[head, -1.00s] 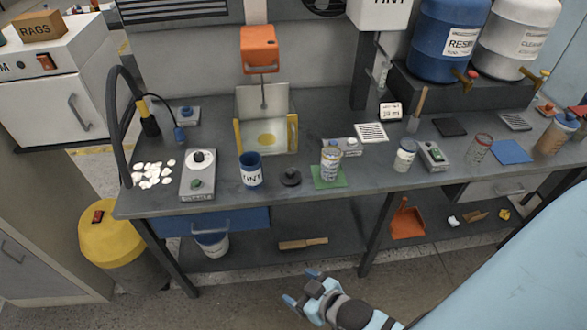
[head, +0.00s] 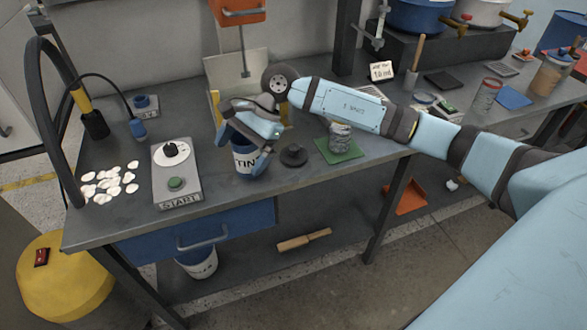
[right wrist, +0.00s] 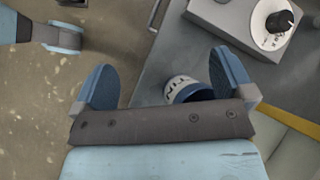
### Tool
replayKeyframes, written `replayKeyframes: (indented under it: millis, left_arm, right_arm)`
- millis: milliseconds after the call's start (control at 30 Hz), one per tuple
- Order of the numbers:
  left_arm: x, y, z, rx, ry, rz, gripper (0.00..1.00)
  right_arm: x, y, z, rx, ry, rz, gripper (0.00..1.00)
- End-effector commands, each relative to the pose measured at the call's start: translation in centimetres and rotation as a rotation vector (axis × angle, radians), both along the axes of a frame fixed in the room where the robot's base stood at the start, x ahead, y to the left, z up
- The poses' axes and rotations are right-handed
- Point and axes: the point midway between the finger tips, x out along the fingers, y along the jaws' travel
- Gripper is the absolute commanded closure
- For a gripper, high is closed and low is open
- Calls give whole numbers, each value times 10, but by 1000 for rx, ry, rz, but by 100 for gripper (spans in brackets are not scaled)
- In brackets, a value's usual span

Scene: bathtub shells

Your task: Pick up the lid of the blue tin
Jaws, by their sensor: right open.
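The blue tin (head: 246,160), with a white label, stands on the grey bench; its rim is partly hidden by my right gripper. A dark round disc with a raised knob (head: 293,155) lies flat just right of the tin and looks like a lid; I cannot tell whether it belongs to the tin. My right gripper (head: 242,146) is open and points down over the tin. In the right wrist view the tin (right wrist: 184,90) shows between the open fingers (right wrist: 165,80), nearer the right finger, partly hidden by the gripper body.
A scale-like box with a dial and green button (head: 177,175) stands left of the tin. White chips (head: 110,184) lie further left. A jar (head: 340,138) on a green mat (head: 326,153) stands right of the disc. A yellow-edged open box (head: 216,105) is behind.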

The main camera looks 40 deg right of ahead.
Motion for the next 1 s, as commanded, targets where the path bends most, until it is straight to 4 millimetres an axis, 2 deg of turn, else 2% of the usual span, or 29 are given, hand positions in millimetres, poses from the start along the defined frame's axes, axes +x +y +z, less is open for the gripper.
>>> replayKeyframes:
  millis: [33, 200, 333, 467, 700, 800, 1000]
  left_arm:
    - [0, -1, -14, -4, 1, 1, 57]
    - [0, -2, -8, -8, 3, 5, 57]
    - [1, -2, -5, -9, -4, 5, 57]
    - [2, -2, -5, -9, -7, 4, 57]
    - [2, 2, -9, 2, -6, -1, 57]
    - [2, 3, -10, 6, -4, -4, 57]
    - [1, 3, -11, 7, -3, -4, 57]
  right_arm:
    - [13, -26, -4, -122, -68, 33, 0]
    - [34, -113, 18, -501, -104, 118, 0]
    - [37, -151, 29, -648, -76, 139, 0]
    - [37, -161, 19, -689, -62, 147, 0]
    - [37, -161, -29, -687, -62, 147, 0]
    - [37, -160, -43, -687, -63, 147, 0]
    - [37, -160, -55, -685, -64, 146, 0]
